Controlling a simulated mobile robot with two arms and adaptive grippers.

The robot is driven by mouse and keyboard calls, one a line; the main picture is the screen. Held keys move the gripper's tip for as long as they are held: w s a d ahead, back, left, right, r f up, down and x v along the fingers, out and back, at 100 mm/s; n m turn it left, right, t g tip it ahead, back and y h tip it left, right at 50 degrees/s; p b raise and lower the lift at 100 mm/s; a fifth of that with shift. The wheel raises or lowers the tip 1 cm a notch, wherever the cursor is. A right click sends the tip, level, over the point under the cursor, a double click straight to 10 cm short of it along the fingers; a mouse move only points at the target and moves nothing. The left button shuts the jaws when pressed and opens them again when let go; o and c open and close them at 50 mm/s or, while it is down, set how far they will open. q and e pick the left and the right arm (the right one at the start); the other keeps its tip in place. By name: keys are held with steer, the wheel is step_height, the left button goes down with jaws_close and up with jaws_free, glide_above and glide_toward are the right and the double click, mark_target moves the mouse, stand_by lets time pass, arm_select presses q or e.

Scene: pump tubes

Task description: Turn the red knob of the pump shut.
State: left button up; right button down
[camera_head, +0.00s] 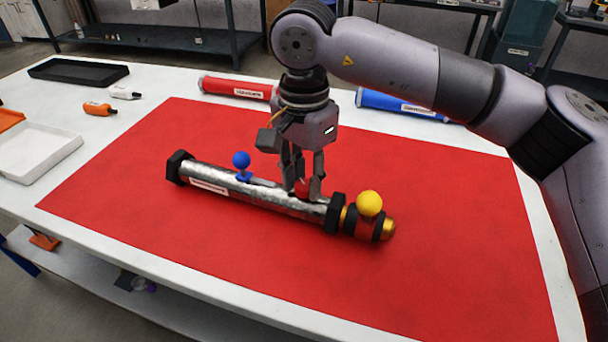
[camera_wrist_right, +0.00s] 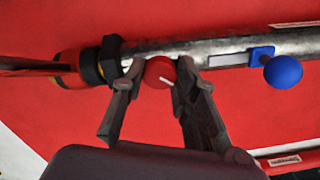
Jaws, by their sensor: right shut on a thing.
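The pump (camera_head: 255,192) is a silver metal tube with black collars, lying on a red mat. The red knob (camera_head: 303,187) sits on the tube near its right-hand collar and is partly hidden by my fingers. My right gripper (camera_head: 304,190) comes down from above and is shut on the red knob. In the right wrist view, the red knob (camera_wrist_right: 160,72) shows between the two fingertips of my right gripper (camera_wrist_right: 162,75). A blue knob (camera_head: 241,160) stands on the tube to the left. A yellow knob (camera_head: 369,203) stands at the gold right end. My left gripper is not in view.
The red mat (camera_head: 440,270) is bare around the pump. Behind it lie a red tube (camera_head: 236,88) and a blue tube (camera_head: 385,102).

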mark_target(304, 184)
steer(key=shift+n, duration=0.9)
steer(key=c, duration=1.2)
jaws_free()
steer(key=shift+c, duration=0.2)
step_height(304, 184, up, 12)
steer(key=shift+r, duration=0.1)
